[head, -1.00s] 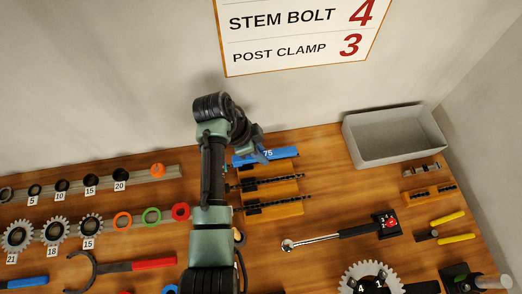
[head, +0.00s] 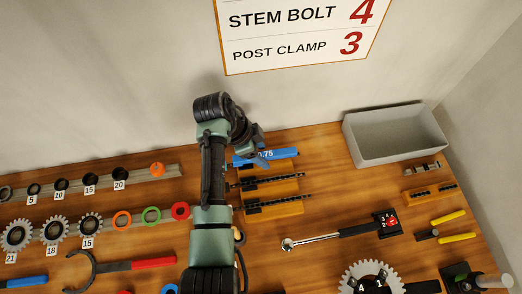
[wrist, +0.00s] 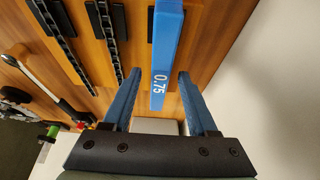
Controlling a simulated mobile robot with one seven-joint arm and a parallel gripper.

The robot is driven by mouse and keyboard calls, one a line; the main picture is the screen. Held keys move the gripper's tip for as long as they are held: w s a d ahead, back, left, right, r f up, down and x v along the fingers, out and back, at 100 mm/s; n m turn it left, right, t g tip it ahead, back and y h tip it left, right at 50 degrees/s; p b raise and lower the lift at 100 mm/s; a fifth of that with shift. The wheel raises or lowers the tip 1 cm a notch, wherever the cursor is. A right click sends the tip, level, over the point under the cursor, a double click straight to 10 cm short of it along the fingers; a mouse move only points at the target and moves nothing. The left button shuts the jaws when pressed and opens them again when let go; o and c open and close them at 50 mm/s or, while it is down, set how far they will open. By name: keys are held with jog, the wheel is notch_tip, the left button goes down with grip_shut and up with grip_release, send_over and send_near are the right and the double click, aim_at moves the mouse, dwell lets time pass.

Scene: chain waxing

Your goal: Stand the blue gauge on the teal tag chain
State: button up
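The blue gauge (head: 279,154), a long bar marked 0.75, lies at the back of the bench beside two dark chains. My gripper (head: 257,152) is over its left part in the head view. In the wrist view the gauge (wrist: 165,45) runs between the two blue fingers of my gripper (wrist: 160,76), with a gap on each side; the fingers are open. The chains, one nearer the gauge (head: 275,181) and one farther (head: 275,204), lie on orange-brown strips. They also show in the wrist view (wrist: 108,30) (wrist: 56,30). I cannot make out a teal tag on either.
A grey bin (head: 395,138) stands at the back right. A torque wrench (head: 340,234) lies to the right of the chains. Rings and gears line the left racks. A wall sign hangs above. Bare wood shows between the chains and the bin.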

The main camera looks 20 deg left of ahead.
jog(key=shift+r, duration=0.1)
jog(key=v, duration=1.2)
jog(key=shift+s+a+r, duration=0.2)
jog(key=shift+r, duration=0.1)
jog(key=shift+f, duration=0.1)
